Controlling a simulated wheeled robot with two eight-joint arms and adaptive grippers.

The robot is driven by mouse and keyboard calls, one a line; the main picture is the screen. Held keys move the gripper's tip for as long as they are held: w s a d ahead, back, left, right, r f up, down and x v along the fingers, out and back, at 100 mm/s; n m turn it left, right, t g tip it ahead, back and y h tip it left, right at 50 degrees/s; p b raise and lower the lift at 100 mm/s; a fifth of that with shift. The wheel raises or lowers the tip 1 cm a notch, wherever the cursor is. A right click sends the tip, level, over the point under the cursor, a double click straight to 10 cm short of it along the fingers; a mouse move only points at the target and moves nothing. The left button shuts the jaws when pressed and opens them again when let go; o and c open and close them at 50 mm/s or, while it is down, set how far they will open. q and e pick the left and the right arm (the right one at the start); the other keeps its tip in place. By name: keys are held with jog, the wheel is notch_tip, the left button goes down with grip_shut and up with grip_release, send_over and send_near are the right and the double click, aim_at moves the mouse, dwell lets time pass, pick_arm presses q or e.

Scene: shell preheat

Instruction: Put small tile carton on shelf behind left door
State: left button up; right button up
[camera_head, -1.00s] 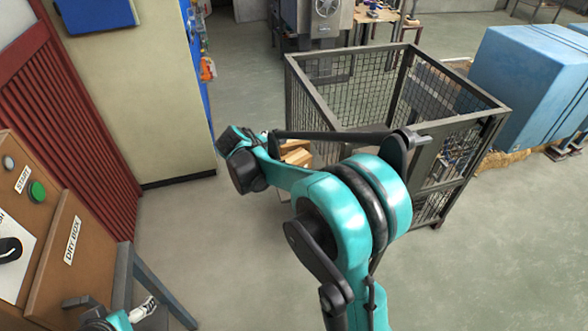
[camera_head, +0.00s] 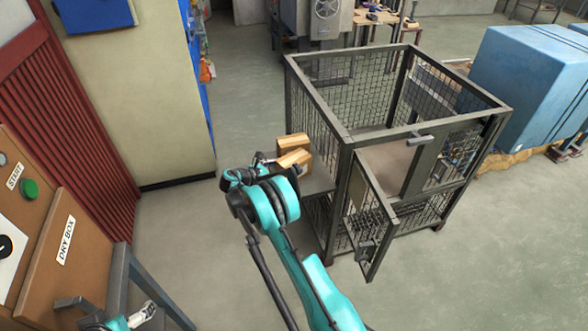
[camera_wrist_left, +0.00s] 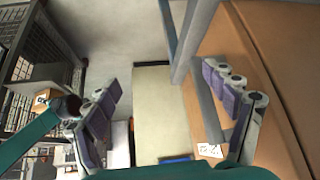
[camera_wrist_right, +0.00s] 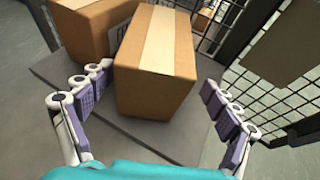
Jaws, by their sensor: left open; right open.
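Two brown cartons with pale tape sit on a grey ledge (camera_wrist_right: 180,145) at the cage's left side. In the right wrist view the nearer carton (camera_wrist_right: 155,75) lies between the fingers of my open right gripper (camera_wrist_right: 160,105); I cannot tell whether they touch it. The other carton (camera_wrist_right: 88,25) stands behind it to the left. Both show in the head view, nearer carton (camera_head: 296,159) and farther carton (camera_head: 293,141); which is the small tile carton is unclear. My left gripper (camera_wrist_left: 170,105) is open and empty beside the brown dry box (camera_head: 45,255). No shelf shows inside the box.
The wire cage (camera_head: 345,125) stands right of the cartons, its front door (camera_head: 372,225) swung outward. A cream wall panel (camera_head: 140,100) and a red slatted panel (camera_head: 85,130) are at left. A blue covered block (camera_head: 530,85) is at right. Floor between box and cage is clear.

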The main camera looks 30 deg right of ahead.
jog(key=x, duration=0.2)
jog(key=b+x, duration=0.2)
jog(key=x, duration=0.1)
jog(key=shift+w+d+r, duration=0.25)
jog(key=shift+w+d, duration=0.15)
jog(key=shift+w, duration=0.05)
jog(key=shift+r, duration=0.1)
jog(key=c, duration=1.3)
